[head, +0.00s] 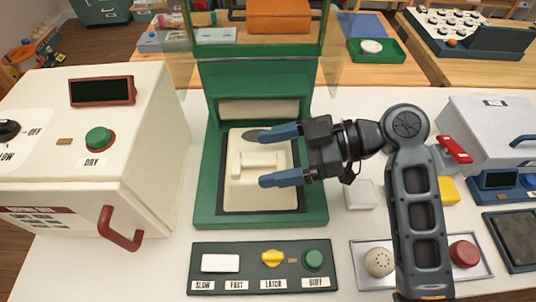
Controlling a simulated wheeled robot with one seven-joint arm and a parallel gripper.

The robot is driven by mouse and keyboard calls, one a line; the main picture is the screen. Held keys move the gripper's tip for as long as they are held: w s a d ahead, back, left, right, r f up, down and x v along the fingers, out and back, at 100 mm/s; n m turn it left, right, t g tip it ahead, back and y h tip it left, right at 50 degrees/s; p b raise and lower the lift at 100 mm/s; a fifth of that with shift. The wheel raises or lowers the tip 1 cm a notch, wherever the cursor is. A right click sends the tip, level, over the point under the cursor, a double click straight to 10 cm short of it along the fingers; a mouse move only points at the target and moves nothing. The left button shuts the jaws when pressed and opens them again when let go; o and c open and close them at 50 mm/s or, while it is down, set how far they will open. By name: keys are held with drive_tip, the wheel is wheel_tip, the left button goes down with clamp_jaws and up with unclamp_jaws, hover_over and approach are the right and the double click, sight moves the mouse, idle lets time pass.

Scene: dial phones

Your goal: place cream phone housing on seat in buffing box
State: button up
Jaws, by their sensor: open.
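The cream phone housing (246,190) lies in the green buffing box (204,190), on the dark seat area in its floor, below a cream roller (258,108) at the back. A raised bar shows in the middle of the housing. My gripper (258,158) reaches in from the right with its blue fingers open. One finger is on the far side of the bar and the other on the near side. I cannot tell whether the fingers touch the housing. They hide parts of its right half.
A control panel (262,268) with a yellow latch knob (272,258) and green buff button (314,259) lies in front of the box. A large cream dryer (130,140) stands left. A tray (370,281) with round parts lies front right. The box's clear door is raised.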

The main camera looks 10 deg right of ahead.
drive_tip(key=b+v, duration=0.1)
drive_tip(key=v, duration=0.9)
drive_tip(key=shift+d+r+b, duration=0.15)
drive_tip(key=shift+d+b, duration=0.15)
drive_tip(key=shift+s, duration=0.1)
